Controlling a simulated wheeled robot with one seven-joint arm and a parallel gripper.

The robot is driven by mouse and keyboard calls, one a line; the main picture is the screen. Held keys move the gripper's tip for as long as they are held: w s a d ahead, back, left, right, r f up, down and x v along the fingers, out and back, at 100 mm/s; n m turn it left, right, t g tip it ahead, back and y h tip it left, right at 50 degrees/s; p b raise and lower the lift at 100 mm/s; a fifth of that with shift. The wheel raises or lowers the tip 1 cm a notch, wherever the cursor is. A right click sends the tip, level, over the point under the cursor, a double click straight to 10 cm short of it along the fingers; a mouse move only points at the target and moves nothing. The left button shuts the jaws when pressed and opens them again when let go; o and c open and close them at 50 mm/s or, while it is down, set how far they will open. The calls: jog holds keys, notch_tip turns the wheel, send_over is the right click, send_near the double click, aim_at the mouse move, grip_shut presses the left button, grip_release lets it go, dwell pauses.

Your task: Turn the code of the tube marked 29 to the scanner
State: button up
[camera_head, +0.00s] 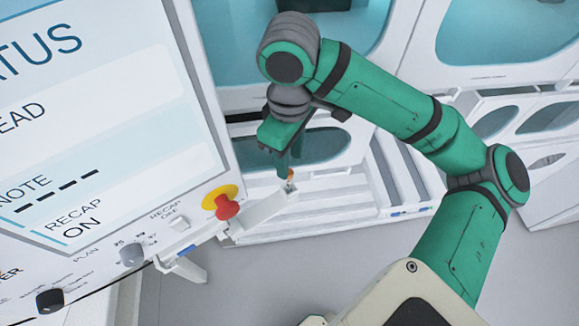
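A small tube with an orange upper part (290,175) stands at the far right end of a narrow white track (268,208) beside the console. Its number and code cannot be read at this size. My gripper (283,167) points down at the end of the green arm, with its fingertips right at the tube's top, on its left side in the picture. Whether the fingers are open or closed on the tube cannot be told. No scanner can be clearly made out.
A large tilted console screen (110,110) fills the left. Below it are a red emergency button (227,207) on a yellow ring, a grey knob (131,254) and a black knob (49,300). White cabinets (500,75) stand behind. The grey floor (265,275) is clear.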

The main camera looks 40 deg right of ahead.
aim_at(290, 172)
jog(key=shift+r, duration=1.2)
jog(key=shift+o, duration=0.2)
jog(key=m, duration=0.4)
jog(key=shift+r, duration=0.3)
jog(key=m, duration=0.4)
jog(key=shift+r+m, duration=0.2)
jog(key=shift+m, duration=0.1)
jog(key=m, duration=0.5)
jog(key=shift+r+m, duration=0.3)
jog(key=shift+m, duration=0.1)
jog(key=m, duration=0.3)
jog(key=shift+m, duration=0.3)
notch_tip(290, 172, down, 11)
jog(key=shift+r, duration=0.2)
